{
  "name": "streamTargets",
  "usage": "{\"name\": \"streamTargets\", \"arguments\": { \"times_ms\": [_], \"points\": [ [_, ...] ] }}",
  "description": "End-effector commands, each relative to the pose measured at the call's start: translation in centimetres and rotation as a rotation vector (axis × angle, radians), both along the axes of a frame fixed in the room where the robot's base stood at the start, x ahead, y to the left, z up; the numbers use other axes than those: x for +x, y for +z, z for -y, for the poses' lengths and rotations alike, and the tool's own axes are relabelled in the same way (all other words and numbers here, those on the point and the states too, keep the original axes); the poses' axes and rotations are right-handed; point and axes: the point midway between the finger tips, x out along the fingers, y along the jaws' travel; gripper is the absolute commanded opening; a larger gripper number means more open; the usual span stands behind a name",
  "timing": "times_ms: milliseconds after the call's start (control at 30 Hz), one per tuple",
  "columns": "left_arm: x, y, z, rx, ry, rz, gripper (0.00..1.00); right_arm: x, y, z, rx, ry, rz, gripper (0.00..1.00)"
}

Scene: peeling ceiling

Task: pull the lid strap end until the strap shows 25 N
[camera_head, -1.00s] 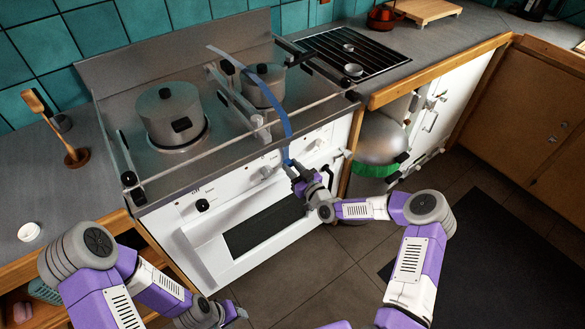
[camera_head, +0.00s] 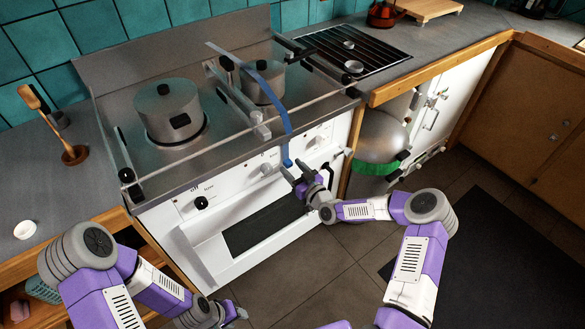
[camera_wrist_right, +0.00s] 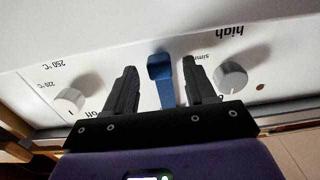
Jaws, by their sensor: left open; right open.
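The blue strap (camera_head: 272,92) runs over the small lidded pot (camera_head: 264,83) on the stove. Its free end (camera_head: 287,162) hangs over the stove's front edge. In the right wrist view the blue strap end (camera_wrist_right: 161,75) lies between the two spread dark fingers, with gaps on both sides. My right gripper (camera_head: 296,172) is open at the strap end, in front of the stove panel. My left gripper (camera_head: 236,312) is low at the bottom of the head view, away from the strap, open and empty. No force reading is legible.
A larger lidded pot (camera_head: 168,112) stands on the left of the stove (camera_head: 225,185). Metal rails run around the hob. Knobs, including one marked near "off" (camera_wrist_right: 70,101) and another (camera_wrist_right: 230,77), flank my right fingers. The floor in front is clear.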

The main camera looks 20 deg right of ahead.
Motion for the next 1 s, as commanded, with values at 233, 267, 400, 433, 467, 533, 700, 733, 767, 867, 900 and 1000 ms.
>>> {"name": "streamTargets", "arguments": {
  "times_ms": [233, 267, 400, 433, 467, 533, 700, 733, 767, 867, 900, 1000],
  "points": [
    [0.0, 1.1, 0.0, 0.000, 0.000, 0.000, 0.43, -3.9, 0.1, 1.5, 0.000, -0.002, -0.003, 0.55],
    [0.0, 1.2, 0.0, 0.000, 0.000, 0.000, 0.43, -4.4, 0.1, 1.7, 0.001, -0.002, -0.004, 0.55],
    [0.0, 1.5, 0.0, 0.000, 0.000, 0.000, 0.43, -5.9, 0.1, 2.2, -0.001, -0.001, -0.002, 0.55],
    [0.0, 1.5, 0.0, 0.000, 0.000, 0.000, 0.43, -6.1, 0.1, 2.3, -0.001, -0.001, -0.002, 0.55],
    [0.0, 1.5, 0.0, 0.000, 0.000, 0.000, 0.43, -6.3, 0.0, 2.3, 0.000, -0.001, -0.002, 0.55],
    [0.0, 1.5, 0.0, 0.000, 0.000, 0.000, 0.43, -6.5, 0.0, 2.4, 0.001, -0.001, -0.001, 0.55],
    [0.0, 1.5, 0.0, 0.000, 0.000, 0.000, 0.43, -6.6, 0.0, 2.4, 0.000, -0.001, -0.001, 0.55],
    [0.0, 1.5, 0.0, 0.000, 0.000, 0.000, 0.43, -6.6, 0.0, 2.4, 0.000, -0.001, -0.001, 0.55],
    [0.0, 1.5, 0.0, 0.000, 0.000, 0.000, 0.43, -6.6, 0.0, 2.4, 0.000, -0.001, -0.001, 0.55],
    [0.0, 1.5, 0.0, 0.000, 0.000, 0.000, 0.43, -6.5, 0.0, 2.4, 0.000, -0.001, -0.001, 0.55],
    [0.0, 1.5, 0.0, 0.000, 0.000, 0.000, 0.43, -6.5, 0.0, 2.4, 0.000, -0.001, -0.001, 0.55],
    [0.0, 1.5, 0.0, 0.000, 0.000, 0.000, 0.43, -6.5, 0.0, 2.4, 0.001, 0.000, -0.001, 0.55]
  ]
}}
